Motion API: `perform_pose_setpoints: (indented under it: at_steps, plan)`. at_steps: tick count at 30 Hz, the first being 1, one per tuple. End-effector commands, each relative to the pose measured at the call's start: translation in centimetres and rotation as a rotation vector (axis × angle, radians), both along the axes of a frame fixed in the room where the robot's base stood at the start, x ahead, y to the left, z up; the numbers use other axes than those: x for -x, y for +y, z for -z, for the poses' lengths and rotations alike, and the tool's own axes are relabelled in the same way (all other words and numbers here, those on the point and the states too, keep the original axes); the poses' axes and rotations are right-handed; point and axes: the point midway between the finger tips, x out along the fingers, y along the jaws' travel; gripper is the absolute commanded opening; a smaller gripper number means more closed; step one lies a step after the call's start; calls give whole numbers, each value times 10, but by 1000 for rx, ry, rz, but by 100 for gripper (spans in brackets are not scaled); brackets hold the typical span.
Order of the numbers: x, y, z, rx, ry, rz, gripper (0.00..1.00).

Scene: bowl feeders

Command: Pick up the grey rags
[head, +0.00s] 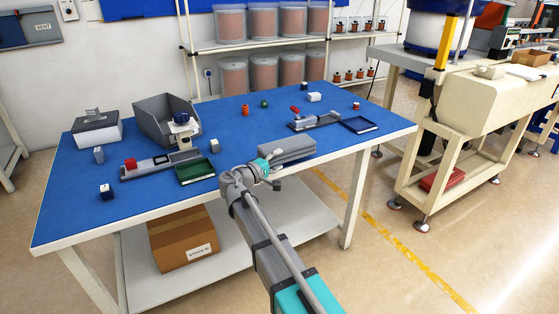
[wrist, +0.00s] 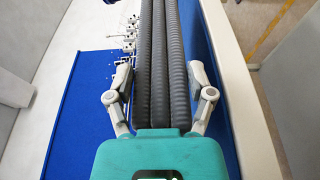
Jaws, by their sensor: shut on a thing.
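The grey rags (head: 287,150) form a folded stack at the front edge of the blue-topped table (head: 235,125). In the wrist view the rags (wrist: 160,50) show as long, dark grey ribbed folds side by side. My gripper (head: 265,170) reaches the rags from the front. In the wrist view its two fingers (wrist: 160,90) press on the left and right sides of the folds, shut on them. I cannot tell whether the rags rest on the table or are slightly raised.
A green tray (head: 195,171) and a clamp fixture (head: 160,165) lie to the left. Another fixture (head: 315,121) and a dark blue tray (head: 359,125) stand behind the rags. A grey bin (head: 155,120) is at the back left. A cardboard box (head: 183,240) sits on the lower shelf.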

Motion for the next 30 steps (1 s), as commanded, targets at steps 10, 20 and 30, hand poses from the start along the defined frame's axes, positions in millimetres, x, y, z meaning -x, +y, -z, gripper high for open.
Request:
perform_pose_setpoints:
  at_steps: [10, 20, 30]
  plan:
    - [35, 10, -47, 1, -1, -2, 17]
    - [86, 25, -79, 1, -1, -3, 17]
    - [125, 39, -95, 1, -1, -1, 17]
